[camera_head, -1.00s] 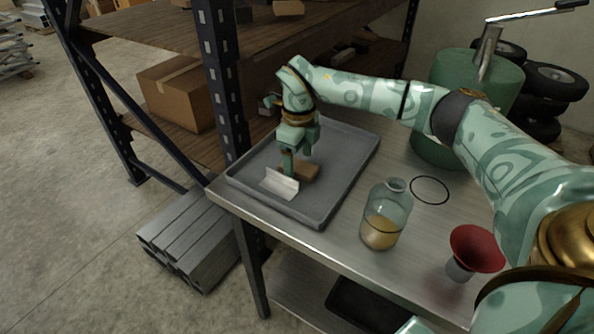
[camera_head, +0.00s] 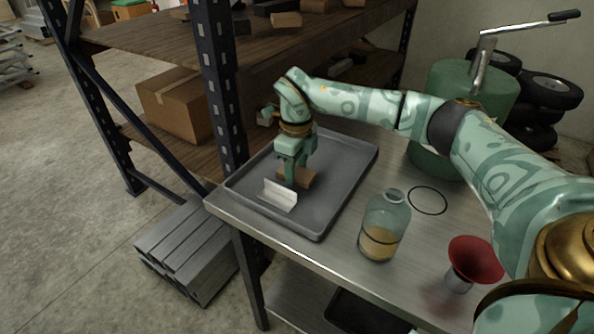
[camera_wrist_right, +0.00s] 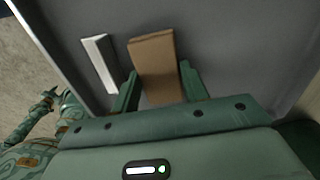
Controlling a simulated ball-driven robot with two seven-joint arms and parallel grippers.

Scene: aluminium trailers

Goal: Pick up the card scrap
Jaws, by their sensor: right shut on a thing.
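The card scrap (camera_head: 307,178), a small brown piece, is in the grey tray (camera_head: 332,206) on the metal bench. In the right wrist view the card scrap (camera_wrist_right: 153,66) stands out between the two green fingers. My right gripper (camera_head: 298,174) is shut on it, low over the tray floor; I cannot tell whether the scrap still touches the tray. It also shows in the wrist view (camera_wrist_right: 158,88). Green patterned parts of mine show at the left of the wrist view, too small to read a left gripper's jaws.
A pale angled metal piece (camera_head: 279,195) lies close beside the scrap. A glass jar (camera_head: 384,228) with yellowish contents, a black ring (camera_head: 428,214) and a red funnel (camera_head: 475,262) are on the bench to the right. A shelf post (camera_head: 222,75) rises just left of the tray.

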